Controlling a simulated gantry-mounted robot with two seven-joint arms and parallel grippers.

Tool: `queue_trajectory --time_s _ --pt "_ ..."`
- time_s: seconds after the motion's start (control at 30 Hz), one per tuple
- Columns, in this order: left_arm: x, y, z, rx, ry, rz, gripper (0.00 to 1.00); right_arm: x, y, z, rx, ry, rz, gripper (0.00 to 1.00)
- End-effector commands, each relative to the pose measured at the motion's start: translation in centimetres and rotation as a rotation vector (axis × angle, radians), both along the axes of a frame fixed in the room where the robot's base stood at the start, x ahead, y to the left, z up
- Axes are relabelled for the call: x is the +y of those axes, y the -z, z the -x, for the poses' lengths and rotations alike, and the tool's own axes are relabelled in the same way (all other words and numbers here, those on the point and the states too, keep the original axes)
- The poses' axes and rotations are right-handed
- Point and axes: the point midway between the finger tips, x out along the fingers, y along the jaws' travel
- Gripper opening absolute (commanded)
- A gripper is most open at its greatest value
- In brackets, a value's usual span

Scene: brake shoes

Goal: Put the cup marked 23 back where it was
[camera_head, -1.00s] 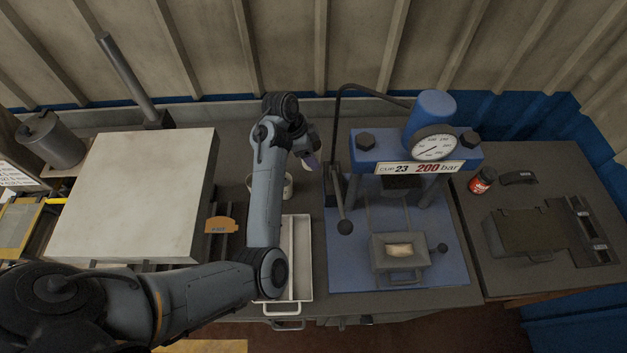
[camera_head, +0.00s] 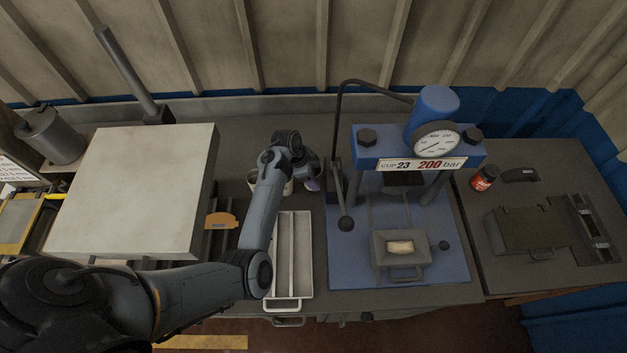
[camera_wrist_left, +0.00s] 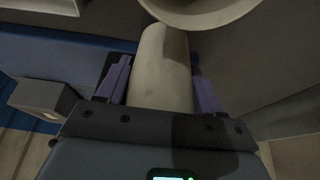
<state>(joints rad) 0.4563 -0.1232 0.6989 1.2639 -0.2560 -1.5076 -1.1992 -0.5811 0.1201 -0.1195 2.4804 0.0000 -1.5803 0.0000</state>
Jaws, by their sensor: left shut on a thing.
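My left gripper (camera_wrist_left: 160,85) is shut on a pale, plain cylindrical cup (camera_wrist_left: 163,65), with a purple finger on each side of it in the left wrist view. No number can be read on the cup's visible side. In the head view the left gripper (camera_head: 312,182) is beside the pale containers behind the tray; my wrist hides most of it and the held cup. A second pale round vessel (camera_wrist_left: 205,18) is close to the held cup's far end in the wrist view; I cannot tell if they touch. My right gripper is not in view.
A blue press (camera_head: 400,148) with a sign reading "CUP 23 200 bar" stands right of the gripper, its lever (camera_head: 346,222) nearby. A divided metal tray (camera_head: 306,255) lies in front. A large pale block (camera_head: 135,190) stands left. A pale container (camera_head: 253,181) stands behind the arm.

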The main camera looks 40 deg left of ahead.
Motion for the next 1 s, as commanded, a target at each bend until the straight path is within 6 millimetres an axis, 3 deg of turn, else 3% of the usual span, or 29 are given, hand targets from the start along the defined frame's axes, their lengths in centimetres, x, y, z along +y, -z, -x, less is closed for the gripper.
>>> queue_trajectory --time_s 0.23,0.7,0.73,0.87,1.0 --pt "0.0 2.9 0.0 0.002 0.000 0.002 0.31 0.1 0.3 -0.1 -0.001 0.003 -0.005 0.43" --pt "0.0 3.6 0.0 0.002 -0.001 0.000 0.31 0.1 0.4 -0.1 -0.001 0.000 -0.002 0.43" --pt "0.0 3.5 0.0 0.001 -0.001 0.001 0.69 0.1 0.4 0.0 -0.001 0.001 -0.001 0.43" --pt "0.0 3.5 0.0 0.001 -0.001 0.001 0.89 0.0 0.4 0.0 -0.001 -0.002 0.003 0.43" --pt "0.0 3.5 0.0 0.001 -0.001 0.001 0.92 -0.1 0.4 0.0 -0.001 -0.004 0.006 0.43"
